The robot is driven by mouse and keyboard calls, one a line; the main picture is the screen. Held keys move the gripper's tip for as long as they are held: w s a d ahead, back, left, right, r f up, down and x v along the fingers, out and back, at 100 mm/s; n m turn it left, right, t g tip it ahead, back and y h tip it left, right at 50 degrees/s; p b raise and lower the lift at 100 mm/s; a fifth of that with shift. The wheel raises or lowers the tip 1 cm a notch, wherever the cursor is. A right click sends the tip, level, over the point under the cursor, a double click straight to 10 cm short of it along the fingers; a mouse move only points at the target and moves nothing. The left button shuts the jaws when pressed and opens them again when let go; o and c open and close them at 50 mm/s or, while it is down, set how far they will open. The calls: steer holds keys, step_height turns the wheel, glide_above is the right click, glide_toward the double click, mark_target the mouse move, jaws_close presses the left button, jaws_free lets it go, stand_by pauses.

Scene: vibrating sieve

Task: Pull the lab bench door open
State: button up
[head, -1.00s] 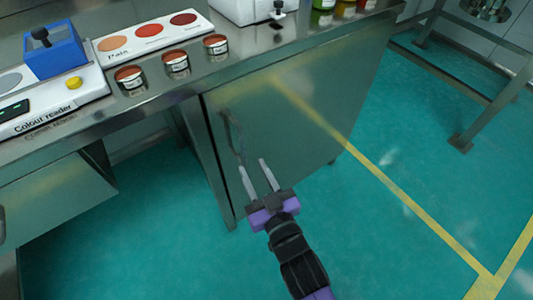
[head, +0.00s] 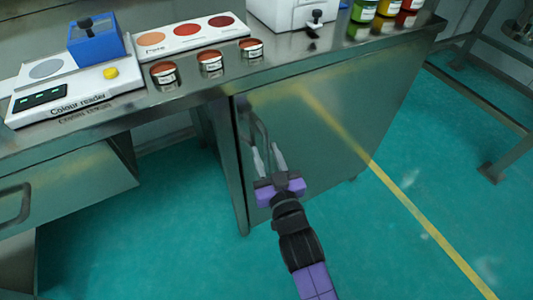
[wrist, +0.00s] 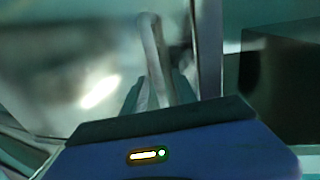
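The lab bench door (head: 335,140) is a steel panel under the worktop, and it looks closed. Its upright bar handle (head: 259,128) is near the door's left edge. My gripper (head: 267,150) is at the lower part of the handle, with its two fingers apart. In the wrist view the handle (wrist: 154,50) runs down between the two fingertips (wrist: 158,92). The fingers look open around it, and I cannot tell whether either touches it. The handle's lower end is partly hidden by the fingers.
The worktop above holds a colour reader (head: 65,90), a paint sample card (head: 190,35), several small tins (head: 210,62) and coloured jars (head: 386,12). A drawer with a handle (head: 14,203) is at the left. Green floor with a yellow line (head: 415,215) is clear at the right.

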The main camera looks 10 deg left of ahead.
jaws_close()
stand_by(1.3)
